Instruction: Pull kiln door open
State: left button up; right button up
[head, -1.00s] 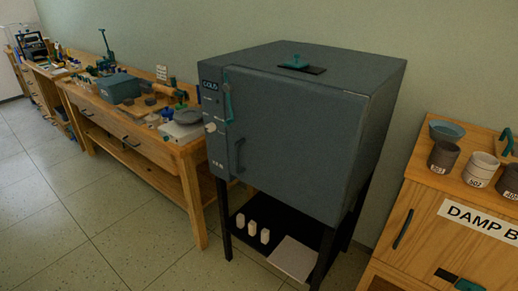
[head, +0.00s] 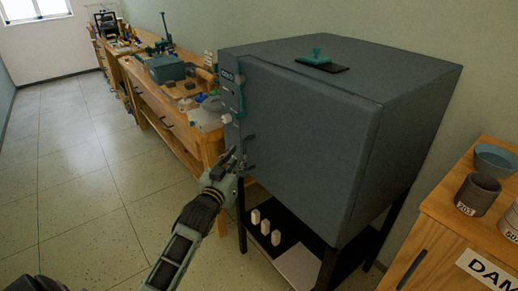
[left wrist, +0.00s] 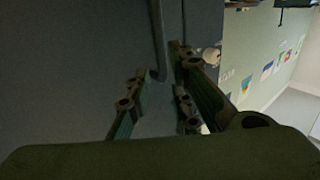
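The grey kiln (head: 408,105) stands on dark legs, and its front door (head: 310,135) looks shut. A teal latch (head: 240,92) is at the door's upper left edge. My left gripper (head: 240,161) is at the door's lower left, in front of the handle, which it mostly hides in the head view. In the left wrist view the grey bar handle (left wrist: 157,40) runs down between the two spread fingers of my left gripper (left wrist: 158,70). The right finger is close to the bar; I cannot tell whether it touches. My right gripper is not in view.
A wooden workbench (head: 165,115) with tools is to the left of the kiln. A wooden cabinet (head: 435,215) with pots stands at the right. Small white posts (head: 265,227) stand on the shelf under the kiln. The tiled floor (head: 75,190) at left is clear.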

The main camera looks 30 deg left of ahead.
aim_at(244, 150)
pick_arm(q)
jog(key=w, duration=0.2)
jog(key=w+a, duration=0.1)
jog(key=w, duration=0.4)
jog(key=shift+a+f, duration=0.1)
jog(key=shift+a, duration=0.25)
grip_shut()
